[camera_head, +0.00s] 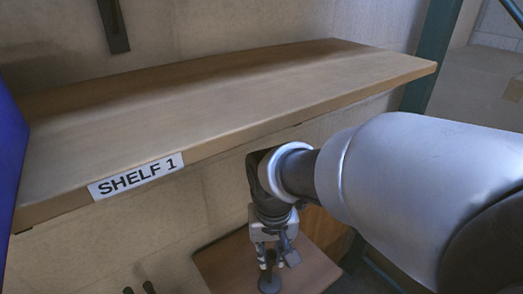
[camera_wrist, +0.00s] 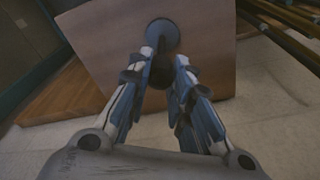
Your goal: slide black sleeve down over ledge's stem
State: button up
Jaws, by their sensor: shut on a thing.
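The ledge is a brown wooden board (camera_head: 222,262) below the shelf in the head view, and it also fills the upper middle of the wrist view (camera_wrist: 100,45). A dark round base (camera_head: 269,285) stands on it, and its disc shows beyond my fingertips in the wrist view (camera_wrist: 163,32). My gripper (camera_head: 269,262) points down above the base. In the wrist view its fingers (camera_wrist: 164,62) are closed around a dark piece, apparently the black sleeve (camera_wrist: 160,76). The stem is mostly hidden by the fingers and the dark piece. I cannot tell whether the sleeve is around it.
A wooden shelf labelled SHELF 1 (camera_head: 235,100) overhangs the ledge closely behind my arm. A blue panel (camera_head: 8,150) stands at the left edge. Dark rods (camera_wrist: 285,35) lie at the upper right of the wrist view. Pale tiled floor (camera_wrist: 265,120) is clear below.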

aim_at(270, 282)
jog(key=shift+f+b, duration=1.3)
jog(key=shift+f, duration=0.7)
jog(key=shift+f+b, duration=1.1)
jog(key=shift+f, duration=0.5)
jog(key=shift+f+b, duration=0.65)
jog(key=shift+f, duration=0.5)
dwell(0.3)
jog(key=o, duration=0.9)
jog(key=shift+r, duration=0.1)
